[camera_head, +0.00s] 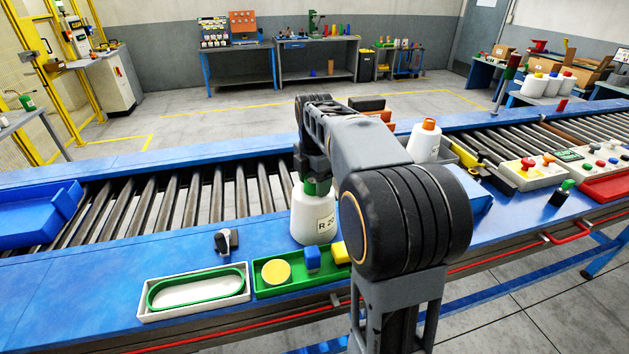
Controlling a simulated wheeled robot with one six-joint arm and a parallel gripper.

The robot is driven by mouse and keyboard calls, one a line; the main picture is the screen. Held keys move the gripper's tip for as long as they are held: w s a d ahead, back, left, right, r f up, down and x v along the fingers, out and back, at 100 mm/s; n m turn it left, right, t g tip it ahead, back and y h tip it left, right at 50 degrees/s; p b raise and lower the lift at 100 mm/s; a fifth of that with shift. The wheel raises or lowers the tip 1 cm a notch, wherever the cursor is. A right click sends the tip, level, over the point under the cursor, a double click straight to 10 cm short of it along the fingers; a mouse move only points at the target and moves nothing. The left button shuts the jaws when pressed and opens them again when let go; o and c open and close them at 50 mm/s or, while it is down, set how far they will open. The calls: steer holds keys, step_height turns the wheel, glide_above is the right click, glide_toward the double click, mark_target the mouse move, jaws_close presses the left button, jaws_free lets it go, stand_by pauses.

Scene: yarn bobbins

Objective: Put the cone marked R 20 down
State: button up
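The white cone marked R 20 (313,218) stands upright in the middle of the view, with a green top. My gripper (317,182) is right above it, with its fingers down around the green top and shut on it. The cone's base is over the blue near edge of the conveyor, just behind the green tray. I cannot tell whether the base touches the surface. My arm's large dark joint hides the area to the right of the cone.
A white tray with a green ring (195,290) and a green tray (262,290) with yellow and blue pieces lie in front. A small dark-and-white object (226,241) is at left. A blue bin (38,214) stands far left. Another white cone (424,145) with an orange top is behind my arm. Bare rollers (180,200) lie left.

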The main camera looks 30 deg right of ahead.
steer(key=shift+o, duration=1.2)
steer(key=shift+r, duration=0.15)
step_height(320, 180, up, 12)
steer(key=s+a+f+m+t, duration=0.2)
steer(key=s+a+f+m, duration=0.2)
steer(key=s+f+m, duration=0.4)
steer(key=s+a+f+m+t, duration=0.2)
steer(key=s+a+f+m, duration=0.3)
steer(key=s+f+m, duration=0.3)
steer(key=shift+a+m+t+p, duration=0.2)
steer(key=shift+m+t+p, duration=0.15)
steer(key=shift+m, duration=1.75)
